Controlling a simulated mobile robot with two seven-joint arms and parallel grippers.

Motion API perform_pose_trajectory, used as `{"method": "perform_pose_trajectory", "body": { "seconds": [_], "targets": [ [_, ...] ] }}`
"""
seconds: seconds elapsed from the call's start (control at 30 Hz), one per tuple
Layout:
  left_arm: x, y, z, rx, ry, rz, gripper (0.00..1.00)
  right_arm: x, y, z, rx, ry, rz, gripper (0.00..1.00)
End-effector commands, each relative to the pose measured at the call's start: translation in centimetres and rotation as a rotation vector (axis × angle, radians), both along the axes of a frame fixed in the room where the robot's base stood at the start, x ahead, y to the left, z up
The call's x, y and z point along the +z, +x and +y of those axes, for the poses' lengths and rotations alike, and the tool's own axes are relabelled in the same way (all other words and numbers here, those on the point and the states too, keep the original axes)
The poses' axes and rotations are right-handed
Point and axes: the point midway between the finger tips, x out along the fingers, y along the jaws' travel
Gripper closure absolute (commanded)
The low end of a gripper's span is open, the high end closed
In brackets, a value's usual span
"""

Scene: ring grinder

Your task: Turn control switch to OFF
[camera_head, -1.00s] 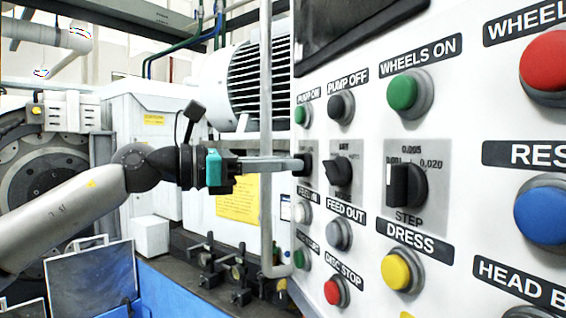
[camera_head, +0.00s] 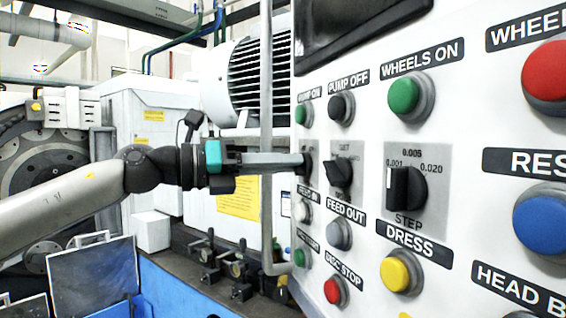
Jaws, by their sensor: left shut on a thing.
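The white control panel (camera_head: 455,120) fills the right side of the head view. My left gripper (camera_head: 305,164) reaches in from the left, with its fingertips at the leftmost rotary switch (camera_head: 308,171) on the panel's left edge. The gripper is shut on that switch and hides most of it. The switch's label and position marks are not readable. Two more black rotary switches stand to its right: a middle one (camera_head: 338,172) and the STEP switch (camera_head: 405,189). My right gripper is not in view.
Push buttons surround the switches: a green PUMP ON button (camera_head: 301,114), a black PUMP OFF button (camera_head: 341,107) and a white FEED IN button (camera_head: 302,212). A grey vertical pipe (camera_head: 266,110) runs just left of the panel, close to my gripper.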

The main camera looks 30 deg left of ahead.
Motion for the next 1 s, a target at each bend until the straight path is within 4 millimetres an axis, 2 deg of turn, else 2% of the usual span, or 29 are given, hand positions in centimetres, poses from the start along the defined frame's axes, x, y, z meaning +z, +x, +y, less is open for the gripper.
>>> {"method": "perform_pose_trajectory", "body": {
  "seconds": [0.57, 0.6, 0.8, 0.87, 1.0],
  "targets": [
    [0.03, 0.01, 0.03, 0.001, -0.027, 0.02, 1.0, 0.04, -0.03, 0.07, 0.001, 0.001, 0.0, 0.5],
    [0.03, 0.01, 0.03, 0.001, -0.027, 0.02, 0.83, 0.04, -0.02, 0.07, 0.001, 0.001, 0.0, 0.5],
    [0.01, 0.01, 0.02, 0.001, -0.026, 0.019, 0.6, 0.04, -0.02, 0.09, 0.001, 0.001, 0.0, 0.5],
    [0.01, 0.01, 0.02, 0.001, -0.026, 0.019, 0.56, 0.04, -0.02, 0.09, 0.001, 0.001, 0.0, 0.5],
    [0.0, 0.01, 0.01, 0.0, -0.025, 0.019, 0.56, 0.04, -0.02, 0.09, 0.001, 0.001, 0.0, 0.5]
  ]
}}
